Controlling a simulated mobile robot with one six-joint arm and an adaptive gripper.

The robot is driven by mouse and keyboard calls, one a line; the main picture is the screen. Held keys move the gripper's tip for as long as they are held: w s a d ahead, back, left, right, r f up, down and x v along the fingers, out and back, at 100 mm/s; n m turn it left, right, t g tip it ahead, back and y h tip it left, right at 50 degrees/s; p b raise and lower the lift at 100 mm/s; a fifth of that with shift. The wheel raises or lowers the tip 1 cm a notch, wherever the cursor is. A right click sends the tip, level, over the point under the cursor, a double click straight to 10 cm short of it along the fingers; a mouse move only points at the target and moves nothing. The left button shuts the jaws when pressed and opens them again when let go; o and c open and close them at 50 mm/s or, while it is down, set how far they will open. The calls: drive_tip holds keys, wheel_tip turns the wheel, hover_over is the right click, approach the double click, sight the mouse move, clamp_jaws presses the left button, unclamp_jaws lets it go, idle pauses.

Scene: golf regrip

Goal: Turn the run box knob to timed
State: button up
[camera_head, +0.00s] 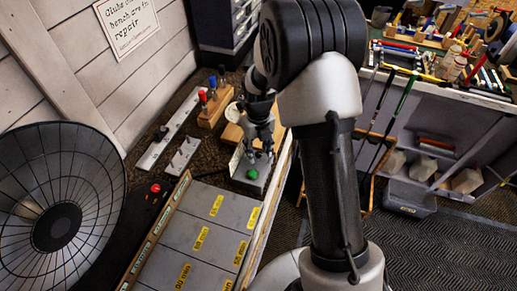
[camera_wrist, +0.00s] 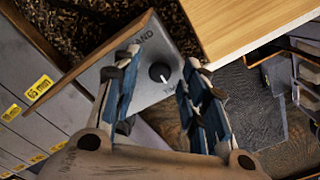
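The run box (camera_wrist: 150,45) is a grey plate below my gripper in the wrist view. Its black round knob (camera_wrist: 160,72) has a white mark towards its lower right. The word HAND is printed above the knob, and a label below it is partly hidden. My gripper (camera_wrist: 160,62) is open, with its blue-padded fingers on either side of the knob in the picture; I cannot tell whether they touch it. In the head view my gripper (camera_head: 258,150) hangs over the grey box (camera_head: 245,180), which has a green button (camera_head: 252,174). The knob is hidden there.
A wooden block (camera_head: 214,107) with coloured-topped items and metal rails (camera_head: 170,128) lie behind on the bench. Grey labelled bins (camera_head: 190,215) fill the front. A red button (camera_head: 155,188) sits left, beside a large round fan-like disc (camera_head: 58,190).

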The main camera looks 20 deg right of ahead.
sight(259, 153)
wheel_tip(259, 153, up, 12)
idle(0.6)
idle(0.4)
